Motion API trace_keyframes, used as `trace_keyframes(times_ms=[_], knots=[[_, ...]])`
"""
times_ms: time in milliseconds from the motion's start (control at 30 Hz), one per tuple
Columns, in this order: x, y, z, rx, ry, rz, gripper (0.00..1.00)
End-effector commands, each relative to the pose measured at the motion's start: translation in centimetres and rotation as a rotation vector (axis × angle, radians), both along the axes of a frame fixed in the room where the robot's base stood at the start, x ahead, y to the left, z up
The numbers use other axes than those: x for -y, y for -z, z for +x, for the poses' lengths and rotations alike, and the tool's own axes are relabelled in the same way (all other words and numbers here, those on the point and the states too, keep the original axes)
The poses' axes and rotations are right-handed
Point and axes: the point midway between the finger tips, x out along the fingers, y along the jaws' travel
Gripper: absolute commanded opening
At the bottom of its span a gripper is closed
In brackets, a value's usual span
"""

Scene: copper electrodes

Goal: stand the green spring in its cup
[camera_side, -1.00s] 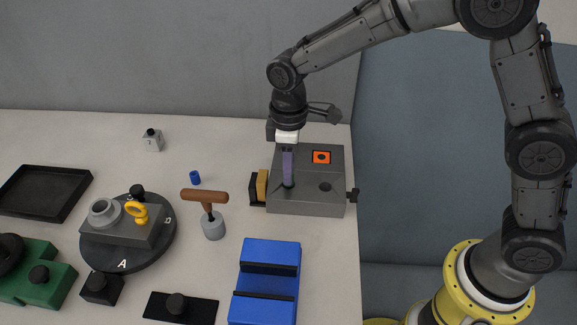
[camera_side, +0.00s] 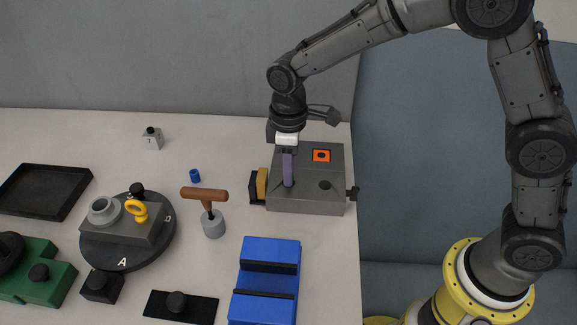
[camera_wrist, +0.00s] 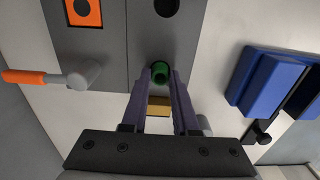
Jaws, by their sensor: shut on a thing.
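My gripper (camera_side: 288,184) points down over the left part of the grey block (camera_side: 300,203), its purple fingers low at the block's top. In the wrist view, the fingertips (camera_wrist: 160,80) are closed on the green spring (camera_wrist: 160,71), which shows as a short green ring with a dark centre. The spring is hidden behind the fingers in the side view. I cannot tell whether its lower end is inside a cup or touches the block. A round dark hole (camera_side: 325,186) lies to the right in the block's top.
An orange square (camera_side: 321,156) with a hole is on the block's far part. An ochre pad (camera_side: 262,184) stands at its left side. A wooden-handled tool (camera_side: 205,197), a small blue cylinder (camera_side: 195,177) and a blue slotted block (camera_side: 265,281) stand nearby.

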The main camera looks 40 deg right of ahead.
Motion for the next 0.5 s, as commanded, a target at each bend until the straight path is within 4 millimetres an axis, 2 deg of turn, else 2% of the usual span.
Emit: trace_keyframes(times_ms=[433,467,500], knots=[[-0.01,0.37,0.04,0.001,0.000,0.001,0.01],[-0.01,0.37,0.03,0.001,0.000,0.001,0.31],[-0.01,0.37,0.03,0.001,0.000,0.001,0.39]])
